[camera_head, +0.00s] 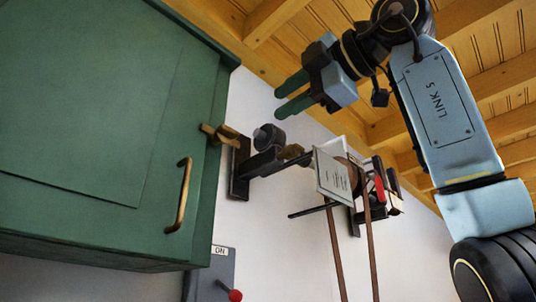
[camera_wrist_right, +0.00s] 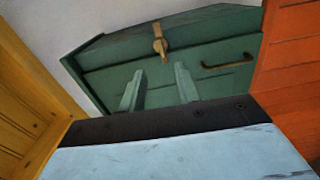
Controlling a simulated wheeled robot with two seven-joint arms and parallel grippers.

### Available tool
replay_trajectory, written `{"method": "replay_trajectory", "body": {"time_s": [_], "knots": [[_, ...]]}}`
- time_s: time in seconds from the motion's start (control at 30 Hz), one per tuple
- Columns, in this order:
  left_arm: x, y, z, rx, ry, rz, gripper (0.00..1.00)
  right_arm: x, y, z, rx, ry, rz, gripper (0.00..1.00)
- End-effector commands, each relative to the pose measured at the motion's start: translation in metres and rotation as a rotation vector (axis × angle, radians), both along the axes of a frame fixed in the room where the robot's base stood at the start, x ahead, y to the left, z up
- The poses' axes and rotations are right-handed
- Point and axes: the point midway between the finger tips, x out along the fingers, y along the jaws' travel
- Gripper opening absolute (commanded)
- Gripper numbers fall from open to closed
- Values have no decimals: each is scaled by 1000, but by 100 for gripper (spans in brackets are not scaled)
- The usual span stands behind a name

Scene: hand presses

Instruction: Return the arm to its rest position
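My right arm comes in from the right edge of the head view and is raised up near the wooden ceiling. Its gripper (camera_head: 280,101) points left toward the green cabinet (camera_head: 95,110), with clear space between them. The two green fingers are apart with nothing between them. In the right wrist view the fingers (camera_wrist_right: 159,72) are also apart and empty, and the cabinet (camera_wrist_right: 215,40) with its brass latch (camera_wrist_right: 160,42) lies beyond them. My left gripper is in neither view.
The cabinet carries a brass handle (camera_head: 181,196). Wall-mounted equipment (camera_head: 265,160) and a sheet of paper (camera_head: 333,175) are below the gripper. A grey box (camera_head: 214,272) with a red knob (camera_head: 235,295) is at the bottom. Wooden ceiling beams (camera_head: 270,18) are close above.

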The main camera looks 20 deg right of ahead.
Motion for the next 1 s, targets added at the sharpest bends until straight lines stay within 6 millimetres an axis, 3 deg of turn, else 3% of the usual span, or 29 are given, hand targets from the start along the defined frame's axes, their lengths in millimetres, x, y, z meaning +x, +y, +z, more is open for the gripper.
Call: {"method": "replay_trajectory", "body": {"time_s": [0.2, 0.77, 0.87, 1.0], "knots": [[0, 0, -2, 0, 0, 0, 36, -12, -4, 0, 1, 0, 0, 33], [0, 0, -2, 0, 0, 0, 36, -11, -4, 0, 0, 0, 1, 33], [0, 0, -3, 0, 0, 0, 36, -2, -3, -4, 3, 9, 25, 33], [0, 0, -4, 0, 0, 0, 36, 38, 5, -25, 34, 48, 158, 33]]}}
